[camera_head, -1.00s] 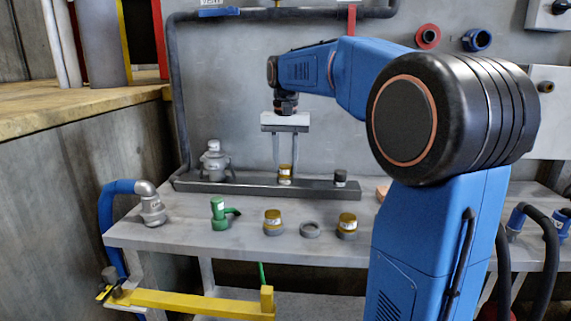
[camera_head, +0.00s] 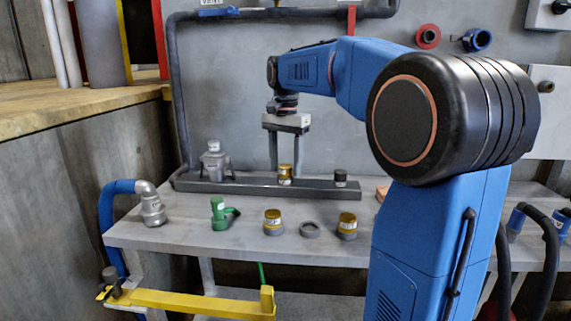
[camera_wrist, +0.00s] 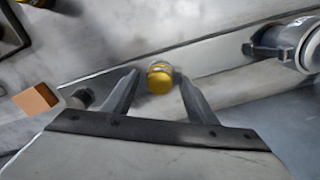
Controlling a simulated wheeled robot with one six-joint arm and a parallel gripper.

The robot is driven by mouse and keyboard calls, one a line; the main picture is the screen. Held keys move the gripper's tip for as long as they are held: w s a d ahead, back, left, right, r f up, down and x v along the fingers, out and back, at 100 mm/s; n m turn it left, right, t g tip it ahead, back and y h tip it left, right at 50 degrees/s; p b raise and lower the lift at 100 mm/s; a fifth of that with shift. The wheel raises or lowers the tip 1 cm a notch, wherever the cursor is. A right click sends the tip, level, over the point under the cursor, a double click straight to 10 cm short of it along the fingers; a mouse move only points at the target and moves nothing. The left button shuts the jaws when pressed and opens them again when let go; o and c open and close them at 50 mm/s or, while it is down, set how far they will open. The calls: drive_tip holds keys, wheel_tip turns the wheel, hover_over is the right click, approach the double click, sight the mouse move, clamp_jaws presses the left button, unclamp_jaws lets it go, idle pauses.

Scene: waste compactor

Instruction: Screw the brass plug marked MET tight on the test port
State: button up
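A brass-topped plug (camera_head: 285,173) stands upright on the grey rail at the back of the bench. Its label is too small to read. My gripper (camera_head: 286,167) points down over it. In the wrist view the brass plug (camera_wrist: 160,78) lies between the fingertips of my gripper (camera_wrist: 157,74), which look apart with small gaps beside it. Two more brass-topped plugs stand on the bench, a left one (camera_head: 273,222) and a right one (camera_head: 348,226). Their labels are not legible, so I cannot tell which is marked MET, nor which fitting is the test port.
The rail (camera_head: 245,187) also carries a grey fitting (camera_head: 215,161) and a dark cap (camera_head: 340,178). A green fitting (camera_head: 219,213), a grey ring (camera_head: 310,230) and a hose coupling (camera_head: 152,208) are on the bench. A wooden block (camera_wrist: 36,99) lies near the rail.

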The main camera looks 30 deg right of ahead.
drive_tip(key=shift+c, duration=0.6)
drive_tip(key=n, duration=1.5)
drive_tip(key=shift+n, duration=0.3)
drive_tip(key=n, duration=0.5)
drive_tip(key=c, duration=1.1)
drive_tip(key=m, duration=0.5)
drive_tip(key=shift+c, duration=0.2)
